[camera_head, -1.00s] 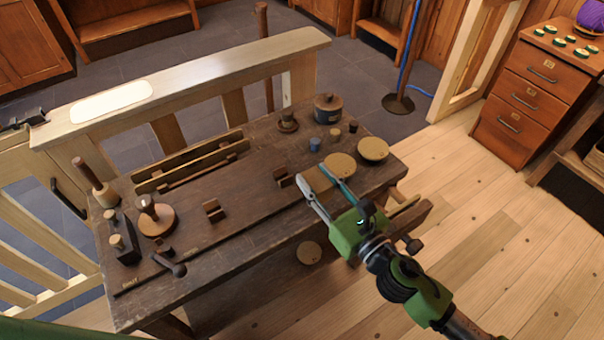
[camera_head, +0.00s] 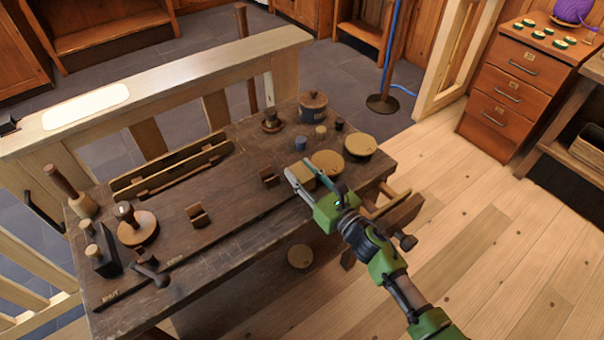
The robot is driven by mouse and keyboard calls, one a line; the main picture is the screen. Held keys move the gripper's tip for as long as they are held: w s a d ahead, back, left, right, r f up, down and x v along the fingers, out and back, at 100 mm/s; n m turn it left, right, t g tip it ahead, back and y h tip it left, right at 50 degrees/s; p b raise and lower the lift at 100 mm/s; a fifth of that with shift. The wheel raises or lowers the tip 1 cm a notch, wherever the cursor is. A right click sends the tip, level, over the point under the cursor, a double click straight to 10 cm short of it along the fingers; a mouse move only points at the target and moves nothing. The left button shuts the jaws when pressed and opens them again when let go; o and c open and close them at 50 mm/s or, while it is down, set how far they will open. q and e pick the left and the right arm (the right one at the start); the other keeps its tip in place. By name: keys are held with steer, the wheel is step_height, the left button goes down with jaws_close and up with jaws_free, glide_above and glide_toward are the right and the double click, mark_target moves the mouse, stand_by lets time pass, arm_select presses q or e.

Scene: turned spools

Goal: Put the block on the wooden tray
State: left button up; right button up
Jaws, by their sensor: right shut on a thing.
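My right gripper (camera_head: 303,170) comes in from the lower right. Its fingers are shut on a small tan block (camera_head: 305,179), which is partly hidden by the fingers and sits at or just over the workbench top. I cannot tell whether it touches the bench. A round, flat wooden disc (camera_head: 327,162) lies just right of the fingers, with a second round disc (camera_head: 360,143) beyond it. Either may be the wooden tray; I cannot tell which. My left gripper is not in view.
The dark workbench (camera_head: 235,215) holds a long two-railed rack (camera_head: 172,166), a lidded pot (camera_head: 313,106), a blue cup (camera_head: 301,143), a small notched stand (camera_head: 269,178), another one (camera_head: 197,215) and a round spool piece (camera_head: 137,229). Bare bench lies between the stands.

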steer(key=shift+f, duration=0.2)
steer(key=o, duration=1.1)
steer(key=shift+r, duration=0.1)
steer(key=shift+o, duration=0.2)
